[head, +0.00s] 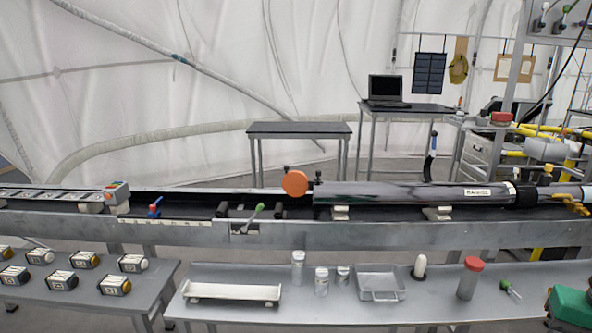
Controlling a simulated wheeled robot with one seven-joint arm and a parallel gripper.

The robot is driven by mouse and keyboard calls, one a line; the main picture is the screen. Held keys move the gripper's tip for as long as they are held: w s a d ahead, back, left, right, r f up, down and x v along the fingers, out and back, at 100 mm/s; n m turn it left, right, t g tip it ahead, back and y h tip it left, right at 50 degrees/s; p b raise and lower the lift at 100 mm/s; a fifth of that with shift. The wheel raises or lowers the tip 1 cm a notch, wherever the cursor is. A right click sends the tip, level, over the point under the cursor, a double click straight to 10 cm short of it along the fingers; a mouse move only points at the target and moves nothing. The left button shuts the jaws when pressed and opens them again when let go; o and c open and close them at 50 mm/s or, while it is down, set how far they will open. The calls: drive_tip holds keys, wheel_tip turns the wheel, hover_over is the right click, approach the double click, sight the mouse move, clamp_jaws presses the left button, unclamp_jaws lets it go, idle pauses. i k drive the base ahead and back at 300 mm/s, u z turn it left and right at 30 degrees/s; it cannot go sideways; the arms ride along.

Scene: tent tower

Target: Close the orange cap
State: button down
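The orange cap (295,183) is a round disc near the left end of a long dark cylinder (400,192), which lies level on the rail bench. The cap's flat face shows, and it sits a little left of the cylinder's end, with a small dark knob beside it. I cannot tell whether the cap is fully swung aside or partly over the opening. My gripper is not in the head view.
A long metal rail bench (370,236) runs across the view. In front, a grey table (240,312) holds a white tray (232,292), jars and a clear container (380,285). At the left, another table holds several small boxes. Behind stand a bare table (298,129) and a laptop (386,90).

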sight(295, 183)
drive_tip(key=k, duration=0.6)
drive_tip(key=u, duration=0.4)
drive_tip(key=i, duration=1.85)
drive_tip(key=z, duration=0.4)
